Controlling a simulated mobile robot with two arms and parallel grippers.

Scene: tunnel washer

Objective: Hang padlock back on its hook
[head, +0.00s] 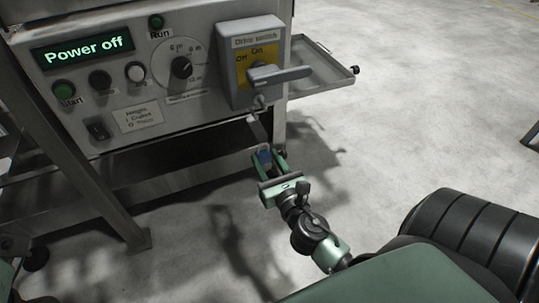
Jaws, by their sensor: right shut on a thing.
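The control panel (120,117) has a lit "Power off" display (83,50), several buttons and a dial (181,68). A metal tray (318,72) sticks out right of the switch box. A slanted frame leg (84,185) stands at left.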

